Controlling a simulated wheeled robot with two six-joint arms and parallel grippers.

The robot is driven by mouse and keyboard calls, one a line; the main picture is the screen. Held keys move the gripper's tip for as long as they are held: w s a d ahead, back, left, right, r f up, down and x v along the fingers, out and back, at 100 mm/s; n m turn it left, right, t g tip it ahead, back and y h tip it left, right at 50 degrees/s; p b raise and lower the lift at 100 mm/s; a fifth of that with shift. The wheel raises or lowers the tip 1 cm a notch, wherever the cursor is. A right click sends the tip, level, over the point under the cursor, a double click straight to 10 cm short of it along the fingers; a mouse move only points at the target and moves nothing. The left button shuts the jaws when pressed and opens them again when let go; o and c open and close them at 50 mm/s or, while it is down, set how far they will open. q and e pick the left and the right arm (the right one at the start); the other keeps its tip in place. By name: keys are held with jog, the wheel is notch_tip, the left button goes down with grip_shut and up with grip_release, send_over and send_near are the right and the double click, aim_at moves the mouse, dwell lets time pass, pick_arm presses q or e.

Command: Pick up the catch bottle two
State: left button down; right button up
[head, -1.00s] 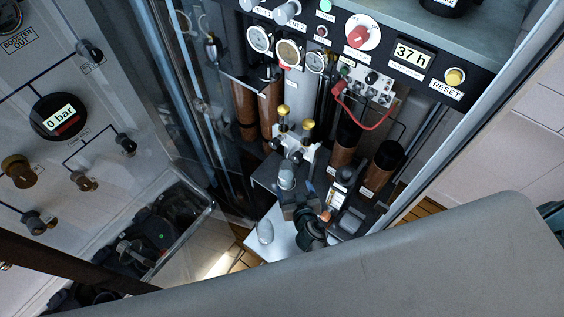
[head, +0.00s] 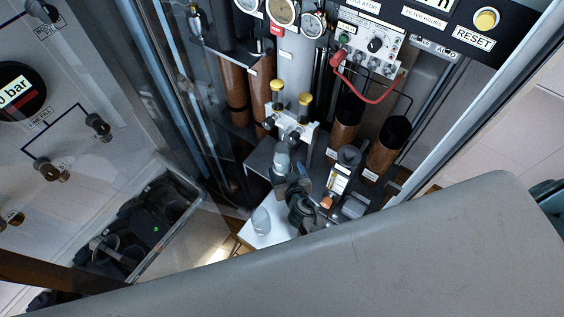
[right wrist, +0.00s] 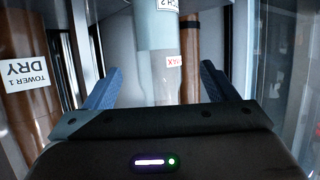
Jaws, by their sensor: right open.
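The catch bottle (right wrist: 158,30), with a pale grey upper part and a clear lower part, stands in the right wrist view. Its partly cut-off label ends in "CH 2", and a red "MAX" mark sits lower. My right gripper (right wrist: 162,82) is open, with one blue finger on each side of the bottle and gaps between. In the head view a grey-topped bottle (head: 281,160), seemingly the same one, stands beside the dark right gripper (head: 291,185). The gripper hides its lower part. My left gripper is not in view.
Brass-topped valves (head: 278,86) stand behind the bottle. Copper-brown cylinders (head: 385,150) are at right. A "TOWER 1 DRY" cylinder (right wrist: 28,125) is left in the wrist view. A glass panel edge bounds the left.

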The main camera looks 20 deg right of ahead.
aim_at(284, 166)
jog(key=shift+x, duration=0.85)
jog(key=x, duration=0.2)
jog(key=b+x, duration=0.1)
jog(key=x, duration=0.1)
jog(key=shift+d+f, duration=0.1)
jog(key=shift+f, duration=0.3)
jog(key=shift+w+f, duration=0.15)
jog(key=shift+w, duration=0.2)
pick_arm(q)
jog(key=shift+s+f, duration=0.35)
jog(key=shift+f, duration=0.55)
pick_arm(e)
jog(key=shift+s, duration=0.1)
jog(key=shift+c, duration=0.2)
jog(key=c, duration=1)
